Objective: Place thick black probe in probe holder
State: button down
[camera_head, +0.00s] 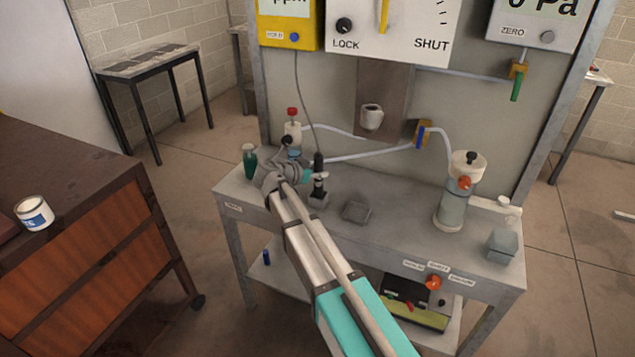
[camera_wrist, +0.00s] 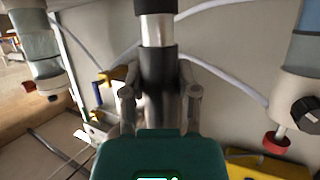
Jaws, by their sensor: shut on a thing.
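The thick black probe (camera_head: 318,163) stands upright near the back left of the grey bench, with a thin cable running up from it. My gripper (camera_head: 305,176) reaches it from the left. In the wrist view my gripper's fingers (camera_wrist: 160,104) lie on either side of the probe (camera_wrist: 158,66), which shows black and bare metal bands. The gripper is shut on it. A small dark block (camera_head: 319,199), which looks like the probe holder, is directly under the probe. I cannot tell whether the probe's tip is inside it or just above.
A white bottle with a red top (camera_head: 292,130) and a green-bodied vial (camera_head: 249,160) stand close by on the left. A square grey tray (camera_head: 356,212) lies to the right. The yellow meter (camera_head: 290,22) hangs above.

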jog(key=shift+f+b, duration=1.05)
jog(key=shift+f, duration=0.25)
jog(key=shift+f, duration=0.15)
jog(key=shift+c, duration=1.8)
grip_release()
jog(key=shift+s+r, duration=0.1)
jog(key=shift+r, duration=0.15)
jog(key=p+v, duration=0.4)
jog(key=v, duration=0.8)
jog(key=shift+p, duration=0.35)
jog(key=shift+d+f, duration=0.1)
jog(key=shift+d, duration=0.05)
